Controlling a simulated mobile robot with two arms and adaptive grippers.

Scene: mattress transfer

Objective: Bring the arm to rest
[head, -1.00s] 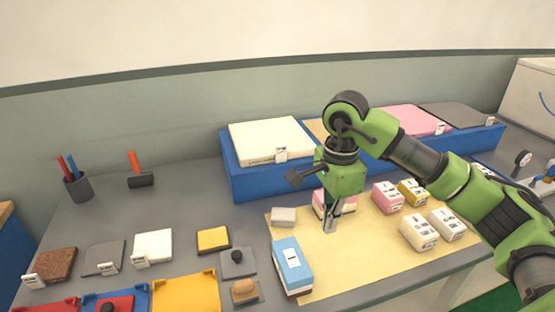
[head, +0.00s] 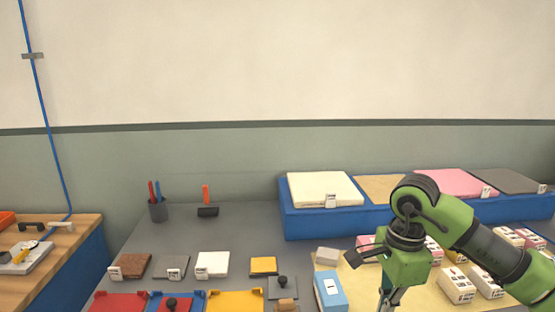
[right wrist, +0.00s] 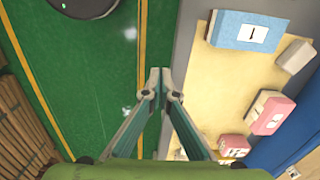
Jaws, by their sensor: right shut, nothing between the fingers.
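My right arm comes in from the right in the head view. Its gripper (head: 388,299) points down, to the right of a blue-and-white block (head: 330,290), and is partly cut off by the bottom edge. In the right wrist view the gripper (right wrist: 160,76) is shut and empty, its fingertips together beside the grey table edge (right wrist: 184,75), with green floor to the left. It is apart from the blue block (right wrist: 245,31). My left gripper is out of view.
A yellow mat (head: 433,294) holds several small blocks, including a pink one (right wrist: 268,112). Behind stands a blue stand (head: 300,224) with flat pads. Sample tiles (head: 212,264), coloured trays (head: 235,301) and a pen cup (head: 158,211) lie left. A dark round object (right wrist: 85,6) is on the floor.

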